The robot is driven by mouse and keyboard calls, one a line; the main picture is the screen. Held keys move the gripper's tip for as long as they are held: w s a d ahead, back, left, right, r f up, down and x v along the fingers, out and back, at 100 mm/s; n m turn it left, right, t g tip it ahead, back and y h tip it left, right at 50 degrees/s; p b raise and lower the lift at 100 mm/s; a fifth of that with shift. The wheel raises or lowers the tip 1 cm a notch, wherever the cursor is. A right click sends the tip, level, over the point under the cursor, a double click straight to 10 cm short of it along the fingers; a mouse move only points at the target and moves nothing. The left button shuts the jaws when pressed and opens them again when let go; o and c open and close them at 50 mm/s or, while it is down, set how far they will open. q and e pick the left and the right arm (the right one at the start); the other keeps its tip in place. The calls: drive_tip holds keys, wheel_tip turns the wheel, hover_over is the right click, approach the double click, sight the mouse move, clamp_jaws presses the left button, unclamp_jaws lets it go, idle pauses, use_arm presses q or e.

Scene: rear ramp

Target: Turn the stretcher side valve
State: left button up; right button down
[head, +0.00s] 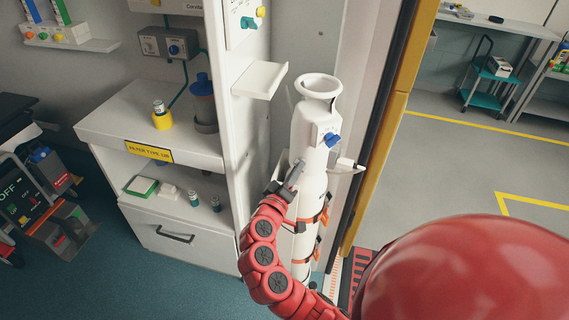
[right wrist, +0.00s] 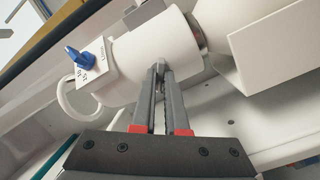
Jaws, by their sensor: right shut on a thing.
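A tall white cylinder (head: 313,185) with a ring-shaped top stands upright, held by orange straps, beside the white cabinet. A blue knob (head: 331,140) sits on its upper front and also shows in the right wrist view (right wrist: 74,54). My right gripper (head: 297,170) is at the left side of the cylinder, below the knob's height. In the right wrist view, its fingers (right wrist: 160,72) are nearly together at the white body, shut on a small grey side valve (right wrist: 160,67). The fingers mostly hide this piece. My left gripper is out of view.
A small white shelf (head: 260,80) juts from the cabinet wall left of the cylinder. A yellow door post (head: 385,130) stands close on the right. A counter (head: 140,115) with a blue-topped bottle (head: 203,100) is at the left. The floor beyond the doorway is open.

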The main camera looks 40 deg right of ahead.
drive_tip(key=n+p, duration=0.6)
drive_tip(key=n, duration=0.3)
drive_tip(key=shift+n, duration=0.4)
idle(0.4)
drive_tip(key=c, duration=0.9)
unclamp_jaws()
drive_tip(key=shift+s+a, duration=0.1)
drive_tip(key=shift+c, duration=0.2)
drive_tip(key=shift+a, duration=0.1)
